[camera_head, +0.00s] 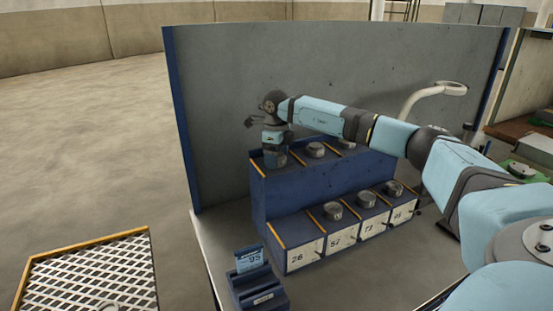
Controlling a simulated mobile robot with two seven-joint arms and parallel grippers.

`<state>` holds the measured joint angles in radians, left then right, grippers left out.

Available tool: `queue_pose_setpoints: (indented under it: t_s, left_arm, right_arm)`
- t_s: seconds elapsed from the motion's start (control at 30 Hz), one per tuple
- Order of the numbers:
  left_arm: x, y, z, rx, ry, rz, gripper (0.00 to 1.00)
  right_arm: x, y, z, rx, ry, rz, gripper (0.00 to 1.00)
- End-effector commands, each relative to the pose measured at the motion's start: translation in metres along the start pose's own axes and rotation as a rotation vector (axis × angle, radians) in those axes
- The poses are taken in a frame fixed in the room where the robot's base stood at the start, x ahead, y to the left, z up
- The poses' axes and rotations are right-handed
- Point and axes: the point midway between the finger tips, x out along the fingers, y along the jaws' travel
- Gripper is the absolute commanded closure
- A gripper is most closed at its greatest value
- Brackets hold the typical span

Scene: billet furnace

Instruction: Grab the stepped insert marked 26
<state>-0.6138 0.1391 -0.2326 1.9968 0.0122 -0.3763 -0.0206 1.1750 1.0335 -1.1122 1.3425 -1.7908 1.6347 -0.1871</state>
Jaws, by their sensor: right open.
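A blue two-step rack (259,205) stands on the grey table. The front plate marked 26 (297,257) is at the left end of its lower step, and the place behind that plate looks empty. Round grey metal inserts sit on the lower step behind the other plates, the leftmost one (333,211) behind 57. Two more inserts show on the upper step, one of them near my gripper (316,150). No markings on the inserts are legible. My right gripper (275,160) is open, pointing down at the upper step's left end, and hides what is there. My left gripper is out of view.
A small blue holder with a card reading 95 (250,259) stands in front of the rack's left end. A grey panel (230,100) rises behind the rack. A yellow-edged grating (90,275) is at lower left. A pale curved lamp-like arm (425,95) stands at right.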

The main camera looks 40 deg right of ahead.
Motion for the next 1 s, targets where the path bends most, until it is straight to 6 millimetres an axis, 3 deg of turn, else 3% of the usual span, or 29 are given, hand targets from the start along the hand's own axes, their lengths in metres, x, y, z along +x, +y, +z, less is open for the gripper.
queue_pose_setpoints:
  t_s: [0.03, 0.27, 0.67, 0.87, 1.0]
  left_arm:
    - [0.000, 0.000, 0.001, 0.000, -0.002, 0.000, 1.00]
    - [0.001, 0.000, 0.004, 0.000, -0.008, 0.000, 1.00]
    - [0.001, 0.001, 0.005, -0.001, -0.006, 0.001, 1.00]
    - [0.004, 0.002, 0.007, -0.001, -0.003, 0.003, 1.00]
    - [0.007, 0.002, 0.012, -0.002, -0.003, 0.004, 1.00]
  right_arm:
    - [0.000, 0.000, 0.000, 0.000, 0.000, 0.000, 0.29]
    - [0.000, 0.000, 0.000, 0.000, 0.000, 0.000, 0.81]
    - [-0.009, 0.000, 0.001, 0.000, -0.003, 0.000, 0.81]
    - [-0.035, 0.000, 0.001, 0.000, -0.006, -0.001, 0.81]
    - [-0.070, 0.000, 0.001, 0.000, -0.008, -0.001, 0.81]
